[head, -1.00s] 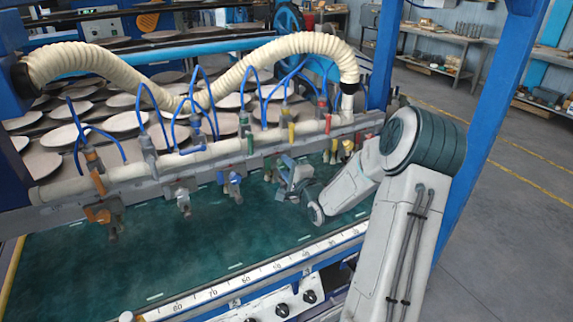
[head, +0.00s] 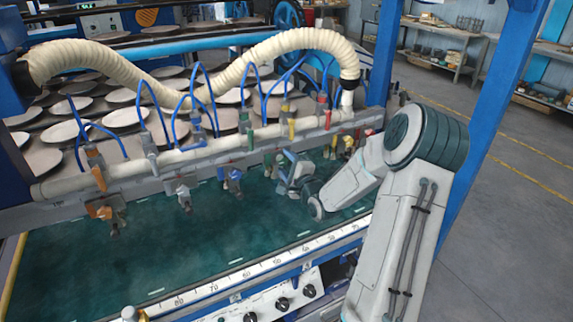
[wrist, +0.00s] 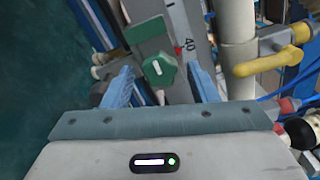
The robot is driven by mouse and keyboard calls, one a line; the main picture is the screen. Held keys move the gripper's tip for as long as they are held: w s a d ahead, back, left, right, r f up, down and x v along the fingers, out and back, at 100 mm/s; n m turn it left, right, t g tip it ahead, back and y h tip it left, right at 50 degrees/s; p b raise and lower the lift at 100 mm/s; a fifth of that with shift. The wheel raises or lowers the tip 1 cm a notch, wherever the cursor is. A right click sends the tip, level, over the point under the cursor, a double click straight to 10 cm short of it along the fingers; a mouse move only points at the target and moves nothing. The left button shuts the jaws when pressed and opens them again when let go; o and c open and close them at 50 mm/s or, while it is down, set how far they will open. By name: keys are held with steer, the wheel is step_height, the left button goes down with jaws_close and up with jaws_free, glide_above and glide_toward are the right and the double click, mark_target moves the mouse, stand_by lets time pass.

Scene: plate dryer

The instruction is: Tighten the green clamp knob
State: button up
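The green clamp knob (wrist: 160,69) has a white pointer mark and sits on the grey rail below a green clamp block (wrist: 147,32) in the wrist view. My gripper (wrist: 161,76) is open, with one blue finger left of the knob and one right of it. Gaps show between the fingers and the knob, so it is not gripped. In the head view my gripper (head: 291,170) is at the rail, right of the blue clamp (head: 232,179). The knob is too small and blocked there to make out.
A yellow valve handle (wrist: 268,62) on a white pipe (wrist: 237,25) is close right of my gripper. An orange clamp (head: 106,209) and a white clamp (head: 183,190) hang further left on the rail. Blue air tubes and a cream hose (head: 300,42) are above. The green bed (head: 160,255) is clear.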

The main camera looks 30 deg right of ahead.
steer(key=s+b, duration=0.2)
steer(key=s, duration=1.1)
steer(key=shift+s+d, duration=0.2)
steer(key=shift+s, duration=0.2)
steer(key=w+a+f+n+g+h, duration=0.1)
steer(key=a+f+n+g, duration=0.15)
steer(key=n+g, duration=0.3)
steer(key=s+a+r+n+g, duration=0.3)
steer(key=s+a+n, duration=0.4)
steer(key=s, duration=0.3)
steer(key=s+a+r+n+g, duration=0.4)
steer(key=s+a+n+g, duration=0.2)
steer(key=s, duration=0.5)
steer(key=a+n, duration=0.2)
steer(key=a, duration=0.1)
steer(key=shift+a, duration=0.4)
